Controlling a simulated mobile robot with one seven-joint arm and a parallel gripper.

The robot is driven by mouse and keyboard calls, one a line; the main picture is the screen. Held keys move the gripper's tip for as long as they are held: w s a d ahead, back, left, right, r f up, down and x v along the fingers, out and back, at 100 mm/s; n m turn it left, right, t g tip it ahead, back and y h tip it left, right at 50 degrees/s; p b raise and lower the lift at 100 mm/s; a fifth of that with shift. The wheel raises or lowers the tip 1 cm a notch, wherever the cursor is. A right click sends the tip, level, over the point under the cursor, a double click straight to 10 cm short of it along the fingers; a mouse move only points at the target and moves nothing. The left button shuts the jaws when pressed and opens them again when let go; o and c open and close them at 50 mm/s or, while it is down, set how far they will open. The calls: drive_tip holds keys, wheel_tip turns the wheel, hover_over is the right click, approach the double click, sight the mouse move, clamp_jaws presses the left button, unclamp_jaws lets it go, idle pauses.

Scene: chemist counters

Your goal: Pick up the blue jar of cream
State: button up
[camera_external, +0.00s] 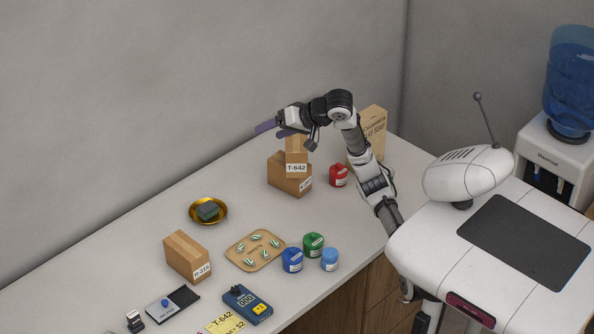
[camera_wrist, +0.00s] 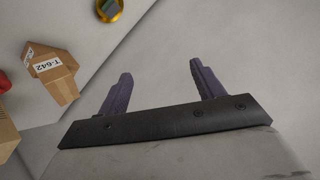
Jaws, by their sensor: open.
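A dark blue jar (camera_external: 292,261) stands near the front edge of the counter in the external view. A lighter blue jar (camera_external: 329,259) stands just right of it, and a green jar (camera_external: 313,245) stands between and behind them. I cannot tell from the labels which blue jar holds cream. My gripper (camera_external: 273,130) is open and empty, raised above the back of the counter near the stacked boxes, well away from the jars. In the wrist view my gripper (camera_wrist: 161,70) has its two purple fingers apart with nothing between them. No blue jar shows in that view.
Stacked cardboard boxes (camera_external: 289,184) stand below my forearm, with a red jar (camera_external: 338,175) and a tall box (camera_external: 373,133) beside them. A wooden tray (camera_external: 236,262) lies left of the jars. A gold dish (camera_external: 221,217) and a box (camera_external: 185,257) sit farther left.

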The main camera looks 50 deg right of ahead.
drive_tip(key=s+d+f+m+g+h+b, duration=0.1)
drive_tip(key=s+f+g+h, duration=0.2)
drive_tip(key=f, duration=0.4)
drive_tip(key=s+f+m+g, duration=0.1)
drive_tip(key=s+f+g, duration=0.1)
drive_tip(key=s+f, duration=0.45)
drive_tip(key=m+g+h, duration=0.2)
drive_tip(key=m+g, duration=0.1)
drive_tip(key=g, duration=0.2)
hover_over(330, 253)
wheel_tip(330, 253, down, 9)
drive_tip(key=f, duration=0.5)
drive_tip(key=f+b, duration=0.1)
drive_tip(key=f, duration=0.2)
drive_tip(key=shift+d+f, duration=0.1)
drive_tip(key=shift+d, duration=0.2)
drive_tip(key=shift+a+f, duration=0.2)
drive_tip(key=shift+f, duration=2.75)
drive_tip(key=shift+c, duration=0.5)
drive_tip(key=c, duration=1)
